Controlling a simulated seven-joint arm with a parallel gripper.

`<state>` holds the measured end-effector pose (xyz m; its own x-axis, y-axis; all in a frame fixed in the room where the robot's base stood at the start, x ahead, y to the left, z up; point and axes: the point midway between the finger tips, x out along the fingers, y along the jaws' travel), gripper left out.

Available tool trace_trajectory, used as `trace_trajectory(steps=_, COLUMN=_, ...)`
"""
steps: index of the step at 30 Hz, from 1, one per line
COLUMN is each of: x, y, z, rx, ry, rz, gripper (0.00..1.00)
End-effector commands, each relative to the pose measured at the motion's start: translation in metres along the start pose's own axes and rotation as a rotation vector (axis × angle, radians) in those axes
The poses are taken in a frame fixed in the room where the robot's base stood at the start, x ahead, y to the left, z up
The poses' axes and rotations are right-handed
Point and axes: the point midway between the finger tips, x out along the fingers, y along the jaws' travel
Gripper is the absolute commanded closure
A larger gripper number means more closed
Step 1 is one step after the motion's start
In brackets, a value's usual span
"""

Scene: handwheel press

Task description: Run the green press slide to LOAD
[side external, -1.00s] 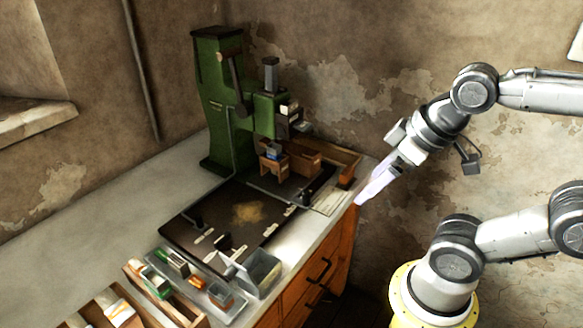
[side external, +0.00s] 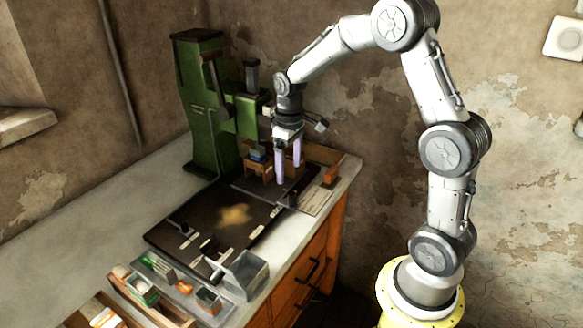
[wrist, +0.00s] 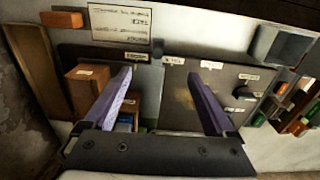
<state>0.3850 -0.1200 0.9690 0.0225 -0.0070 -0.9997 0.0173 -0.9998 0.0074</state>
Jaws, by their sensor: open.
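The green press (side external: 205,115) stands at the back of the bench in the side view, with a dark lever arm (side external: 217,85) on its front. A dark base plate (side external: 215,225) lies before it, with black knobs and small white labels too small to read. I cannot tell which part is the slide or where LOAD is marked. My gripper (side external: 289,174) is open and empty, pointing down in front of the press, above the right part of the plate. In the wrist view its two fingers (wrist: 158,74) are wide apart over the plate (wrist: 205,105).
A paper card (wrist: 121,22) and a reddish block (wrist: 62,19) lie near the bench edge. A grey open bin (side external: 246,272) and trays of small parts (side external: 135,285) stand at the front. The left bench top is clear.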

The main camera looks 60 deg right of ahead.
Motion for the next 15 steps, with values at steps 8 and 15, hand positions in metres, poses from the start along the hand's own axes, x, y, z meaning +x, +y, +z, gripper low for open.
trace_trajectory(steps=8, x=0.031, y=0.005, z=0.006, rx=0.019, ry=-0.029, rz=-0.009, gripper=0.1)
trace_trajectory(steps=15, x=0.077, y=0.005, z=0.007, rx=0.018, ry=-0.028, rz=-0.009, gripper=0.1)
